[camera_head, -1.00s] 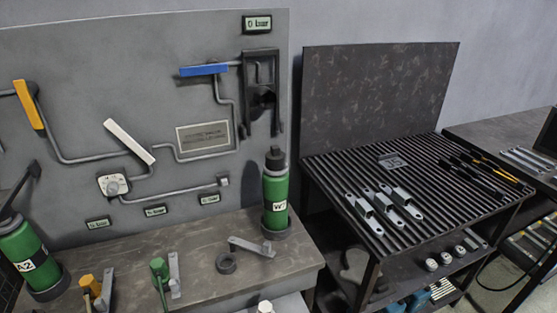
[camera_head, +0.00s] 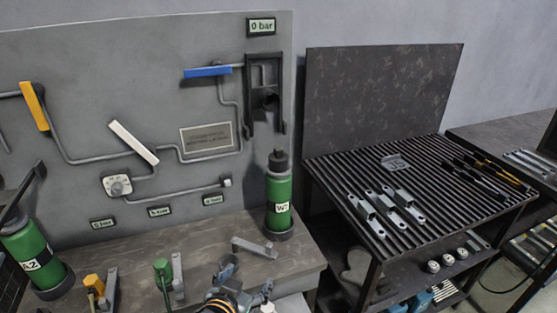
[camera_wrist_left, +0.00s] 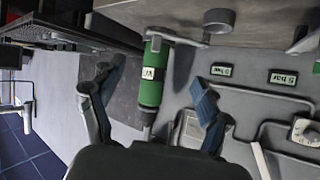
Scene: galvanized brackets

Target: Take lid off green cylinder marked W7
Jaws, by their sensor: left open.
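The green cylinder marked W7 (camera_head: 279,203) stands upright on the right end of the bench, in a dark round base. Its dark lid (camera_head: 278,160) is on top. The cylinder (camera_wrist_left: 151,92) appears upside down in the left wrist view, between and beyond my fingers, with its lid end partly hidden low by the gripper body. My left gripper (camera_wrist_left: 157,72) is open with nothing between its fingers. In the head view my left gripper (camera_head: 227,270) is low in front of the bench, left of and apart from the cylinder. My right gripper is not in view.
Another green cylinder marked A2 (camera_head: 30,257) stands at the bench's left. Small green and orange-topped fittings and a grey bracket (camera_head: 255,247) lie between. A panel (camera_head: 75,130) with pipes and levers rises behind. A ribbed rack (camera_head: 420,185) with metal brackets is at right.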

